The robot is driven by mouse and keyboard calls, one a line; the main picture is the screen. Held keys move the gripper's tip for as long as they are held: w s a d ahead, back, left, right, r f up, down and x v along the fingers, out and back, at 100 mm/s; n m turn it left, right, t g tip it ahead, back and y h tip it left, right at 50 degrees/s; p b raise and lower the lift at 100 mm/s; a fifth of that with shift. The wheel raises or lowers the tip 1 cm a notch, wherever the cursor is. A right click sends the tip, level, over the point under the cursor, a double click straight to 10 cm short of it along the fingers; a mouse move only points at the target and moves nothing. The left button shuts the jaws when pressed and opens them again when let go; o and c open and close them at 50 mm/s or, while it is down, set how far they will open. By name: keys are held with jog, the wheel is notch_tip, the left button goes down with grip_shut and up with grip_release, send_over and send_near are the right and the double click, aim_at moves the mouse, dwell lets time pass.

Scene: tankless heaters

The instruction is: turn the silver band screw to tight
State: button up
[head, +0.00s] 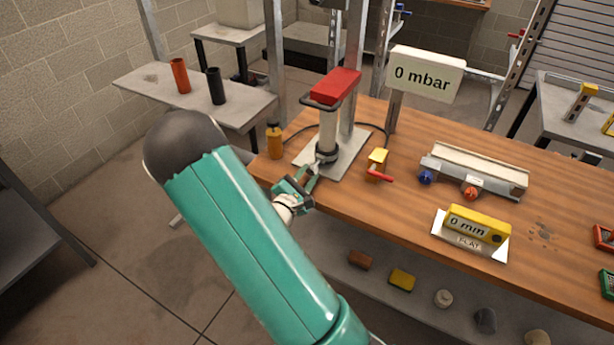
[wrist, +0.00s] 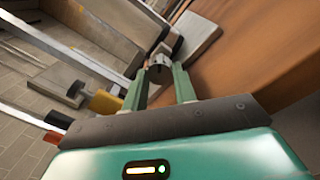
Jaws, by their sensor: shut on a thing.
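The silver band screw (wrist: 160,72) shows in the wrist view as a small grey round head between the two green fingertips of my gripper (wrist: 161,78). The fingers are shut on it. In the head view my gripper (head: 314,172) reaches to the foot of an upright grey tube (head: 327,132), where a dark band (head: 327,154) goes around it. The screw itself is hidden or too small to make out there. The tube stands on a pale base plate (head: 344,160) and has a red block (head: 336,86) on top.
A "0 mbar" sign (head: 426,74) stands behind. The bench front is clear.

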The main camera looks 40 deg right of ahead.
dwell(0.4)
jog(key=o, duration=1)
jog(key=shift+a, duration=0.1)
jog(key=shift+c, duration=0.2)
jog(key=shift+s, duration=0.1)
